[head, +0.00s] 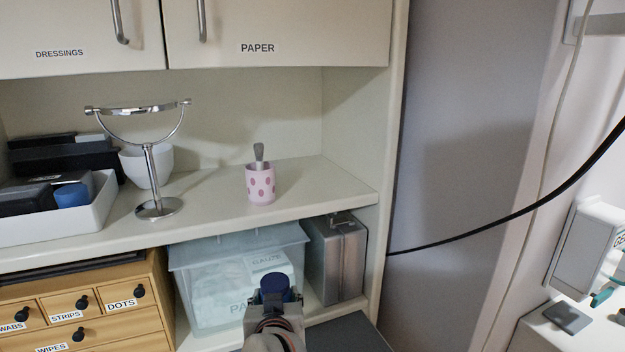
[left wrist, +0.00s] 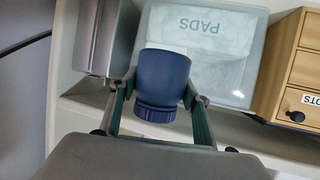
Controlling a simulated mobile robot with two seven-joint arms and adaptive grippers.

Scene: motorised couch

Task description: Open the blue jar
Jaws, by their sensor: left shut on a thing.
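The blue jar (left wrist: 165,72) is dark blue and round, with a narrower ridged end, its lid (left wrist: 155,113), toward the bottom of the left wrist view. My left gripper (left wrist: 157,97) is shut on the jar, with one finger on each side. In the head view the jar (head: 274,285) shows at the lower middle, above my left gripper (head: 273,307), in front of the clear bin. The lid appears seated on the jar. My right gripper is in neither view.
The clear bin (head: 185,285) and a metal case (head: 338,262) stand behind the jar under the shelf. A wooden drawer unit (head: 115,325) is at left. On the shelf are a mirror stand (head: 150,170), a spotted cup (head: 260,186) and a white tray (head: 105,205).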

